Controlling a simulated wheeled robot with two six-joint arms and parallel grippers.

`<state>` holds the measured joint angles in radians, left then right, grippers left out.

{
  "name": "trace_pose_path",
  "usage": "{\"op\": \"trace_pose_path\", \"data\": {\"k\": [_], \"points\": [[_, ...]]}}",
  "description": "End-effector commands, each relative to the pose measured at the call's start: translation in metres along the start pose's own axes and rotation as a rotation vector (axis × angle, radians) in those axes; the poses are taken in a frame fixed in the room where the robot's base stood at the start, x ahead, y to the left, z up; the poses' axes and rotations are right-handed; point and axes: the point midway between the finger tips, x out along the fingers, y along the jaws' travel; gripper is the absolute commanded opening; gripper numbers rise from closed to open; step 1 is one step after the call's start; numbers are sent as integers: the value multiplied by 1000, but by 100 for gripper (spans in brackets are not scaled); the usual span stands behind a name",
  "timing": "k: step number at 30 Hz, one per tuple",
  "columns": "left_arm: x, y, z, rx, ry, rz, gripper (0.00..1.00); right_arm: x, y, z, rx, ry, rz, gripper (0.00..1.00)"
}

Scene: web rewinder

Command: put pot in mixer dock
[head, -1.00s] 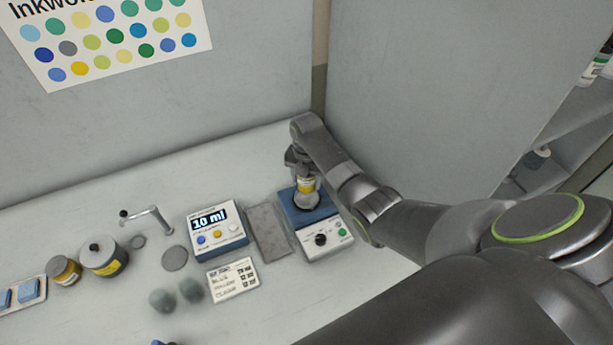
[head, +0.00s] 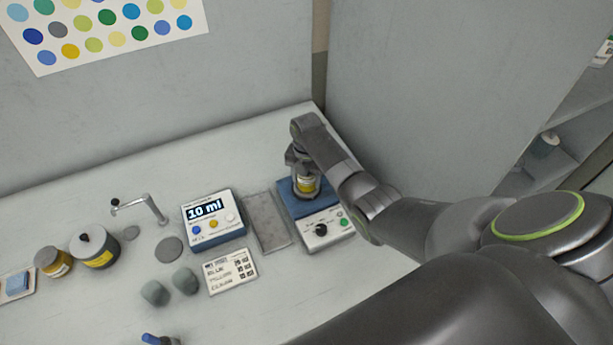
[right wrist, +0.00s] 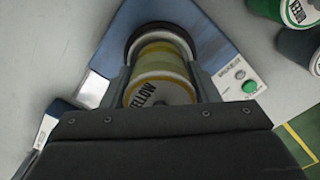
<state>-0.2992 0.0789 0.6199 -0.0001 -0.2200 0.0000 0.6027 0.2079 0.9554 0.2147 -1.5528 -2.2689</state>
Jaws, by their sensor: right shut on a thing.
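My right gripper (head: 304,170) is shut on a small pot (head: 307,184) with a yellow band. In the right wrist view the pot (right wrist: 160,76) shows a white end lettered YELLOW, between the two fingers. The mixer (head: 324,229) is a blue unit with a pale front panel, a black knob and a green button. The pot is over its blue top. In the right wrist view a dark round ring (right wrist: 136,38) on the mixer surrounds the pot's far end; whether the pot rests fully on the bottom cannot be told. My left gripper is not in view.
A grey plate (head: 267,222) and a dispenser reading 10 ml (head: 213,222) stand left of the mixer. A label card (head: 230,271), two grey-green lumps (head: 170,286) and other pots (head: 95,247) lie farther left. A wall panel (head: 440,90) rises behind my arm.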

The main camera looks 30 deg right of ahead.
Motion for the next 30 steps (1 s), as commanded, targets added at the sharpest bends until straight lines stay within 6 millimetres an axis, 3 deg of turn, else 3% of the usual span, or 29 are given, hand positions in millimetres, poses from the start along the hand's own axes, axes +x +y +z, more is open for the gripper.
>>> {"op": "trace_pose_path", "data": {"k": [16,17,18,22,28,30], "points": [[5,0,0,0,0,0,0,8,0,0,0,0,1,27],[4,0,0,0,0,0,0,7,0,0,0,-1,1,58],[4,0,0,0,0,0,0,7,0,0,0,0,1,64],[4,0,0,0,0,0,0,7,0,0,0,0,1,80],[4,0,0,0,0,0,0,8,0,0,0,1,0,81],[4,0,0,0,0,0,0,8,0,0,0,1,-1,90]]}}
